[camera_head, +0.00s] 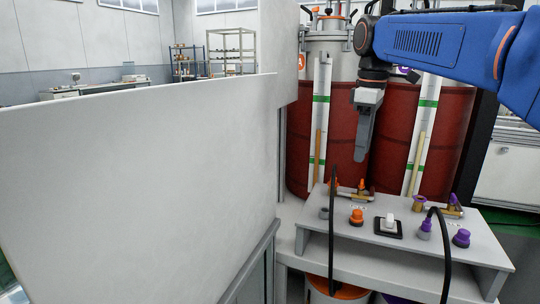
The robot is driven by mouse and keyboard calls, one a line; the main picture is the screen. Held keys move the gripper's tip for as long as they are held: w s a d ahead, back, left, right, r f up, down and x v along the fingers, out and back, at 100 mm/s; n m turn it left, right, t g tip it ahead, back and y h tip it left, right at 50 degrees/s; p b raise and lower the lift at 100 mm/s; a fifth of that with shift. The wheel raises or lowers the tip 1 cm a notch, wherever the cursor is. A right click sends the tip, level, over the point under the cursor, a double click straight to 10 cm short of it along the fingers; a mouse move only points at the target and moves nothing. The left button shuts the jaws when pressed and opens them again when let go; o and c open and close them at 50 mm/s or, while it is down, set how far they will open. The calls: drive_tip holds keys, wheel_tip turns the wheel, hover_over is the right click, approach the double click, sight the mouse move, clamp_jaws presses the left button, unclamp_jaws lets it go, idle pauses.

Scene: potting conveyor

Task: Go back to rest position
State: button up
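My gripper (365,135) hangs from my blue arm at the upper right, fingers pointing down. It is in front of a dark red tank (395,150) and above the back of a grey shelf (345,245). The fingers look close together from this side, and I cannot tell whether they are open or shut. I see nothing held between them.
The grey shelf carries an orange knob (356,217), a white switch on a black base (389,226) and a purple knob (461,238). Black hoses rise near it. A large pale panel (140,190) blocks the left. Storage racks (232,50) stand far behind.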

drive_tip(key=s+d+f+m+t, duration=0.2)
drive_tip(key=s+f+m, duration=0.4)
drive_tip(key=s+f, duration=0.7)
drive_tip(key=s+d+f+m+t, duration=0.2)
drive_tip(key=s+f+m, duration=0.3)
drive_tip(key=s+f, duration=0.8)
drive_tip(key=shift+s+d+f+m, duration=0.2)
drive_tip(key=shift+d+f+m, duration=0.25)
drive_tip(key=shift+d, duration=0.4)
drive_tip(key=shift+c, duration=0.3)
